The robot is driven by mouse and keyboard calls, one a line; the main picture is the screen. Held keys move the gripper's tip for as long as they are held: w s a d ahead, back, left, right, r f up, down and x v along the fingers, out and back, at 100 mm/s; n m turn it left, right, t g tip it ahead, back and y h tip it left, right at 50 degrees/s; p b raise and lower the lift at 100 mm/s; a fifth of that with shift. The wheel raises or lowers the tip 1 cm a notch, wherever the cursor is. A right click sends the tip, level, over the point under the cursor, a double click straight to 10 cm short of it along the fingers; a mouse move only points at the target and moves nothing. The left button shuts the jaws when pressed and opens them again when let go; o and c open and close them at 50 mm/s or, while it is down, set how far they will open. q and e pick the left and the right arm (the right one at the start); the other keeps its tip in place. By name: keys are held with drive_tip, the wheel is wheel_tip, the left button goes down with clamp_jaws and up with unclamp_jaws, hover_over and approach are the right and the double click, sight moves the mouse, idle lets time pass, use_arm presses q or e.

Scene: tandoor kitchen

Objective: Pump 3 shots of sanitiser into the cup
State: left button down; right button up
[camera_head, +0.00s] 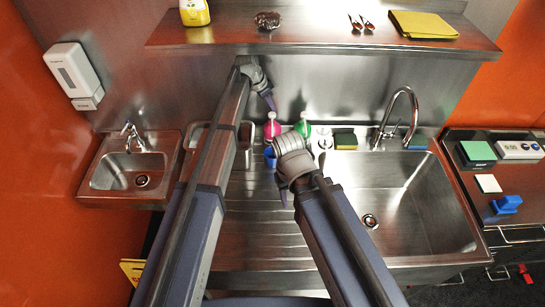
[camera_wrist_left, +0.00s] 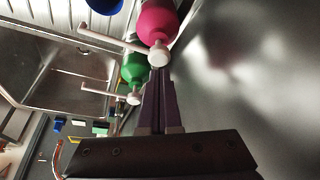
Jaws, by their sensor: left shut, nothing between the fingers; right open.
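A pink pump bottle (camera_head: 272,128) and a green pump bottle (camera_head: 303,126) stand at the back of the steel counter. I cannot tell which holds sanitiser. A blue cup (camera_head: 269,157) stands in front of the pink bottle, partly hidden by my right wrist. My left gripper (camera_head: 271,104) is shut and empty, above and behind the pink bottle. In the left wrist view its fingertips (camera_wrist_left: 161,76) are close to the pink bottle's white pump head (camera_wrist_left: 158,54); contact is unclear. The green bottle's pump (camera_wrist_left: 133,98) is beside it. My right gripper (camera_head: 283,193) is open, pointing down before the cup.
A steel sink with a tap (camera_head: 400,105) lies right of the bottles, with a sponge (camera_head: 346,140) at its back edge. A small basin (camera_head: 132,174) is at left. A shelf (camera_head: 330,38) overhangs the back. The ribbed drainboard (camera_head: 262,238) is bare in front.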

idle(0.4)
use_arm(q)
wheel_tip(320, 180, up, 6)
drive_tip(key=p, duration=0.6)
idle(0.4)
drive_tip(key=shift+s+f, duration=0.25)
drive_tip(key=s+a+f+n+g+y+b, duration=0.1)
drive_tip(key=s+f+b, duration=0.4)
drive_tip(key=s, duration=0.7)
drive_tip(key=s+a+f+n+g+y+b, duration=0.1)
drive_tip(key=s+f+n+b, duration=0.3)
drive_tip(key=s, duration=0.9)
drive_tip(key=s+a+f+n+y+b, duration=0.3)
drive_tip(key=s+f+b, duration=0.5)
drive_tip(key=s, duration=0.5)
drive_tip(key=shift+a+f+g, duration=0.35)
drive_tip(key=shift+f+g, duration=0.05)
drive_tip(key=shift+f, duration=0.15)
drive_tip(key=shift+s, duration=0.15)
